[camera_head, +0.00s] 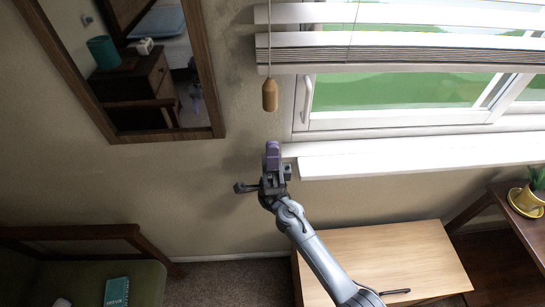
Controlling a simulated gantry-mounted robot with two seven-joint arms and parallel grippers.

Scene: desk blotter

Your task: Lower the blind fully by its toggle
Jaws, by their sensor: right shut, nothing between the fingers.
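The blind (400,40) hangs at the top of the window, its slats gathered and the glass below it uncovered. Its wooden toggle (269,95) hangs upright on a cord at the blind's left end, against the wall. My right gripper (273,147), with purple fingertips, points up just below the toggle, with a gap between them in the picture. It is shut and empty. My left gripper does not show.
A wood-framed mirror (215,90) hangs on the wall at the left. The white window sill (400,158) juts out right of my gripper. A wooden desk (400,250) is below, and a plant in a yellow pot (527,200) stands at the right.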

